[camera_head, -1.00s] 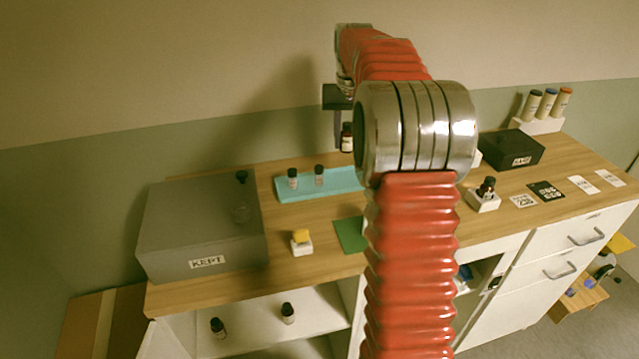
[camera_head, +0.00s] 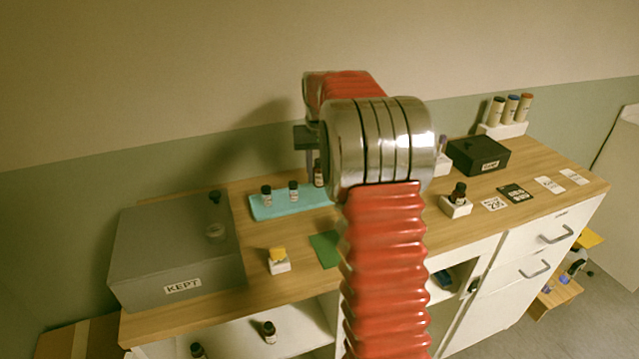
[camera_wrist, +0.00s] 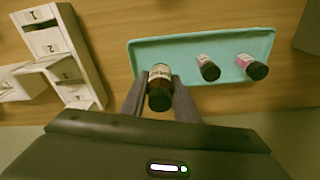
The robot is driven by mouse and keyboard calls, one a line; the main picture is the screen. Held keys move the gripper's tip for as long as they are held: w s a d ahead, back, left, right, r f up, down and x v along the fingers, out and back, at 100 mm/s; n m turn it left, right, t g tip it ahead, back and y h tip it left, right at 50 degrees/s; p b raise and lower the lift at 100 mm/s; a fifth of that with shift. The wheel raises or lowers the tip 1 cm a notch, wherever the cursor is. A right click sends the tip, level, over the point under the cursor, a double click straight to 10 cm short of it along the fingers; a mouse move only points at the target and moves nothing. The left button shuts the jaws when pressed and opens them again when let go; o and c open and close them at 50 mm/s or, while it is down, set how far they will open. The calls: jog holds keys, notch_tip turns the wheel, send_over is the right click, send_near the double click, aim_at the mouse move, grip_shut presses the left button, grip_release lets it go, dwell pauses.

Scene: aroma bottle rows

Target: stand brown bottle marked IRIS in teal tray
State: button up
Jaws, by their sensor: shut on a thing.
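My gripper (camera_wrist: 158,92) is shut on a brown bottle (camera_wrist: 160,85) with a dark cap and a pale label. The lettering is too small to read. The held bottle also shows in the head view (camera_head: 319,174), upright, beside my arm. The teal tray (camera_head: 268,211) lies on the wooden counter, its right end partly hidden by my arm. In the wrist view the bottle overlaps the left end of the tray (camera_wrist: 160,52); I cannot tell whether it touches. Two dark-capped bottles, one (camera_wrist: 208,68) and another (camera_wrist: 252,67), stand in the tray, apart from the held one.
A grey box marked KEPT (camera_head: 180,250) stands left of the tray. A white numbered rack (camera_wrist: 62,50) is left of the tray in the wrist view. A yellow-topped white block (camera_head: 279,261) and green mat (camera_head: 325,248) lie in front. A black box (camera_head: 478,154) is right.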

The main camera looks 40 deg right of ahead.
aim_at(319, 183)
jog(key=shift+f, duration=1.75)
jog(key=shift+f, duration=0.1)
jog(key=o, duration=1.2)
jog(key=r, duration=0.4)
jog(key=s+r, duration=0.1)
jog(key=r, duration=0.7)
jog(key=shift+s+a+r, duration=0.1)
jog(key=shift+s+a, duration=0.05)
jog(key=shift+a, duration=0.2)
jog(key=shift+a, duration=0.1)
